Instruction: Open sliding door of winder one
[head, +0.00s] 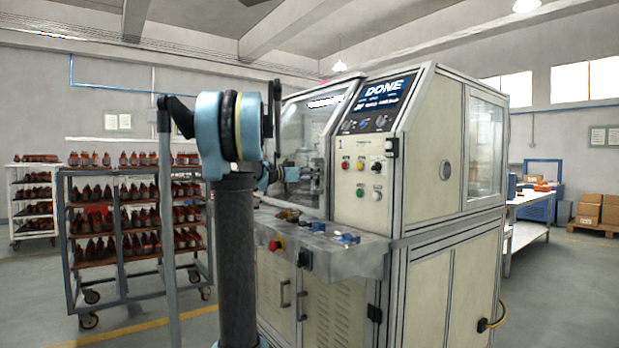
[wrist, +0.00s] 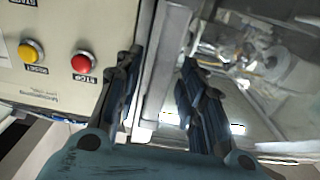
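The winder (head: 425,160) is a cream cabinet with a metal frame, and its display (head: 385,90) reads DONE. Its clear sliding door (head: 308,150) is on the front, left of the control panel, and looks closed across the opening. In the wrist view the clear pane (wrist: 255,50) fills the right side. A pale metal upright (wrist: 163,60) runs beside the pane. My gripper (wrist: 163,90) is open, its dark fingers apart with the upright visible between them. Whether either finger touches it, I cannot tell. In the head view my arm hides most of the gripper.
A yellow button (wrist: 30,52) and a red stop button (wrist: 83,62) are left of my gripper. A work ledge (head: 340,255) with small parts juts out below the door. A wheeled rack (head: 75,210) stands at left, and a white table (head: 530,205) at right.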

